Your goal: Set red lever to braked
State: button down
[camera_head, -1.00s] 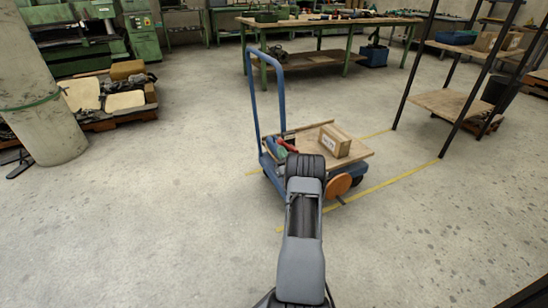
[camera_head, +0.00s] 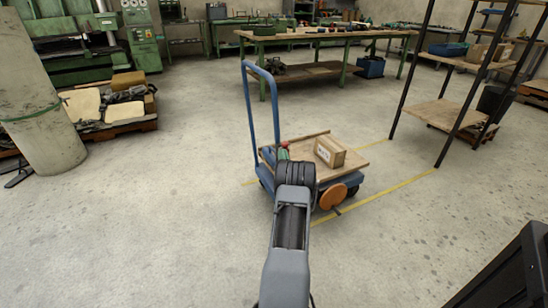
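A blue cart (camera_head: 356,179) with a wooden deck stands on the floor in the middle of the view. A small red part (camera_head: 284,144), possibly the red lever, shows at the deck's left side, just above a green item (camera_head: 283,154). It is too small for me to tell its setting. My arm reaches up from the bottom and its dark joint covers the area just below the red part. My gripper is hidden behind the arm. An orange disc (camera_head: 334,196) with a dark stub below it shows at the cart's near side.
A cardboard box (camera_head: 329,152) sits on the deck. The cart's blue handle (camera_head: 248,100) rises at the left. Yellow lines (camera_head: 385,187) mark the floor. A dark shelf rack (camera_head: 405,80) stands right, a concrete pillar (camera_head: 40,110) left, a dark cabinet (camera_head: 515,275) lower right. Floor between is clear.

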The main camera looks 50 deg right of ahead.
jog(key=shift+r, duration=0.15)
dwell(0.4)
jog(key=s+a+f+p, duration=0.2)
jog(key=s+a+p, duration=0.1)
jog(key=a, duration=0.9)
jog(key=shift+s, duration=0.6)
jog(key=shift+a, duration=0.1)
